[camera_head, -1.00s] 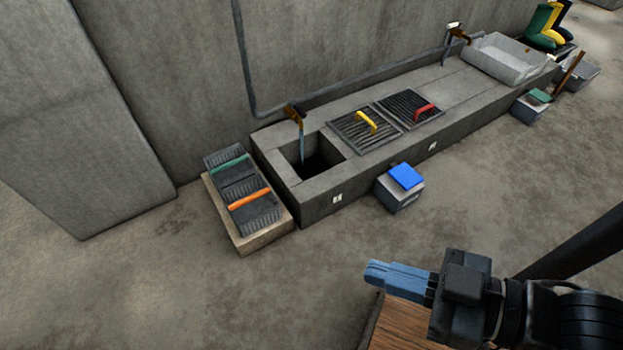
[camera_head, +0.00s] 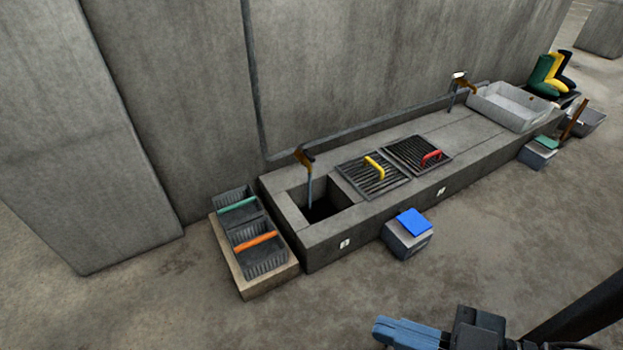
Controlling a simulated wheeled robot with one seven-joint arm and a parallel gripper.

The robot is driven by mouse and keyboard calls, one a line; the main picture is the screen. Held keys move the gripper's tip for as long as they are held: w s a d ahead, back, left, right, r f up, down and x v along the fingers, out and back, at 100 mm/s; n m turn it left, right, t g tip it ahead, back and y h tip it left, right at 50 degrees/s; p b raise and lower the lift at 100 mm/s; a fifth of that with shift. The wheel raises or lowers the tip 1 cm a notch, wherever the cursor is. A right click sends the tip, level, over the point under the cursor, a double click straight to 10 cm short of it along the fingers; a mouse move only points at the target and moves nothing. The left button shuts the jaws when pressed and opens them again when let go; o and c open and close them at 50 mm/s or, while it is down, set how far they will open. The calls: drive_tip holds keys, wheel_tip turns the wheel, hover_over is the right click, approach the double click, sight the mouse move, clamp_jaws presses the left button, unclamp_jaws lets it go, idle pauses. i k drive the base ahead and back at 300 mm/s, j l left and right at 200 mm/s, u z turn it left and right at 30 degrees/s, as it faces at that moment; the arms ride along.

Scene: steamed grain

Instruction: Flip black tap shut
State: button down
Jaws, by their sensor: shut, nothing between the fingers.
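A tap (camera_head: 303,156) with a dark handle and brownish spout stands at the left end of the concrete trough, over an open square basin. A thin bluish stream (camera_head: 309,188) hangs from its spout into the basin. A second tap (camera_head: 462,81), with a pale top and brownish spout, stands farther right by the grey sink. Fine lever detail on both is too small to tell. My gripper (camera_head: 382,329) is at the bottom right, its blue fingers shut and empty. It is well in front of the trough and touches neither tap.
The concrete trough (camera_head: 415,204) runs along the wall. Two grates with yellow (camera_head: 375,167) and red (camera_head: 432,158) handles cover its middle. Crates with green and orange handles (camera_head: 254,243) stand left; a blue-lidded box (camera_head: 408,238) stands in front. The floor between is clear.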

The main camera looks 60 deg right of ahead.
sight(301, 147)
drive_tip(key=i+l+z, duration=0.3)
drive_tip(key=i, duration=0.2)
drive_tip(key=i+l+z, duration=0.1)
drive_tip(key=i+z, duration=0.15)
drive_tip(key=i, duration=0.25)
